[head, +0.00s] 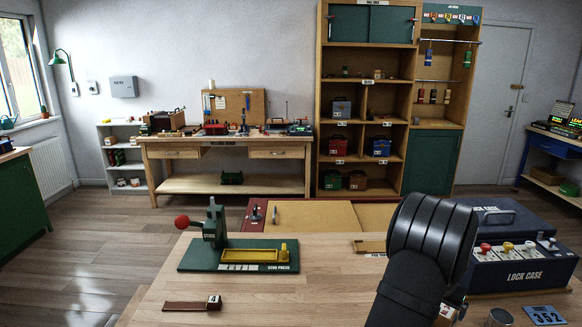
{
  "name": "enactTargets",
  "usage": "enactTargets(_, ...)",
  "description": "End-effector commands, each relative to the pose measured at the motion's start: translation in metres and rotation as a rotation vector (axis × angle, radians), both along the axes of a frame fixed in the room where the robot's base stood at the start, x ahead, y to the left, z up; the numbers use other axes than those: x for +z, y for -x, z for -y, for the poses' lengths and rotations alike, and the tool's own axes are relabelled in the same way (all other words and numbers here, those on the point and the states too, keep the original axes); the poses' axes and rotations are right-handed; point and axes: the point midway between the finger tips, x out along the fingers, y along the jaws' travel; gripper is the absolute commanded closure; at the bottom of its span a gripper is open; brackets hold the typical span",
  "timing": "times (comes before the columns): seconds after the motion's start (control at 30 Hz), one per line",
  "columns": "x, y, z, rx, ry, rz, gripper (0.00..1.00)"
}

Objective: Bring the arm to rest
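My black arm (405,285) rises from the bottom edge, right of the middle, and ends at the top in a thick ribbed joint (432,232). Just right of the arm, low in the picture, a small dark part with a pale patch (453,306) shows beside the lock case. It may be part of my gripper, but the arm covers most of it. No fingertips can be made out, and I cannot tell whether anything is held.
On the wooden bench stand a green stud press (240,255) with a red knob, a brown strip with a tag marked 4 (213,301), the blue lock case (515,265) with coloured knobs, and a 352 plate (545,315). The bench's middle is clear. Shelves (365,100) stand behind.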

Motion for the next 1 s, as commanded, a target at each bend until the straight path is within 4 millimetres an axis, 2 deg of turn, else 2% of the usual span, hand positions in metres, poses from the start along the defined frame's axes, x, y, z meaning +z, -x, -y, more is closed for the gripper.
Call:
enactTargets(0.43, 0.076, 0.021, -0.022, 0.000, 0.001, 0.003, 0.00)
enactTargets(1.0, -0.021, -0.005, 0.005, 0.000, -0.002, -0.002, 0.00)
